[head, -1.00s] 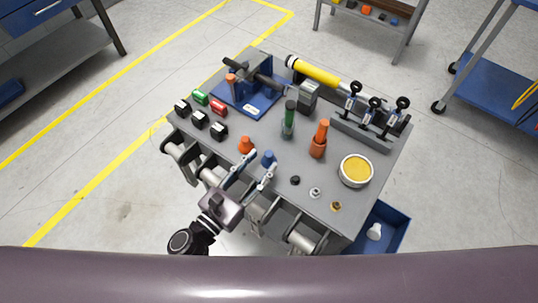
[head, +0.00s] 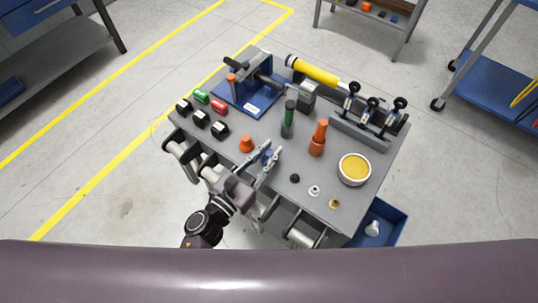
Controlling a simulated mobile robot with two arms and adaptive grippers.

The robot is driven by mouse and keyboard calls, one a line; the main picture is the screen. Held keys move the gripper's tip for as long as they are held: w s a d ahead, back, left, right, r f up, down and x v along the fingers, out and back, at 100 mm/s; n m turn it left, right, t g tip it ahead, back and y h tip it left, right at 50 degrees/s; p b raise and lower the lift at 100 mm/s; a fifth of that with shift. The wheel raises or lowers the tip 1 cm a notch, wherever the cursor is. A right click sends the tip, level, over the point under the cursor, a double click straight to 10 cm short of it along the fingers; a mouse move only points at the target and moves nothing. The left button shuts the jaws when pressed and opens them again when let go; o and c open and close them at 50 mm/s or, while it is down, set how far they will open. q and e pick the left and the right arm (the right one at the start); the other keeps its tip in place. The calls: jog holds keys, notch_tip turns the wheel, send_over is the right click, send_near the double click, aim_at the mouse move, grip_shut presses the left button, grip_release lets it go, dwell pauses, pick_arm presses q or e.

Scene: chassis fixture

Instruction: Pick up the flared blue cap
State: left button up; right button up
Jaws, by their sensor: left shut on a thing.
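The flared blue cap (head: 268,156) is at the front middle of the grey table, between the fingers of my left gripper (head: 270,154). The gripper is shut on it, and the fingers hide much of it. I cannot tell whether the cap still touches the tabletop. My right gripper is not in view.
An orange cone-shaped cap (head: 246,144) stands just left of the gripper. A green-and-black bottle (head: 288,120) and an orange bottle (head: 318,138) stand behind it. A small black part (head: 295,178) lies to the right. A round yellow-filled dish (head: 354,169) is further right.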

aim_at(269, 152)
pick_arm(q)
jog(key=shift+r, duration=0.45)
notch_tip(269, 152, up, 8)
jog(key=p, duration=0.3)
notch_tip(269, 152, up, 11)
jog(key=p, duration=0.8)
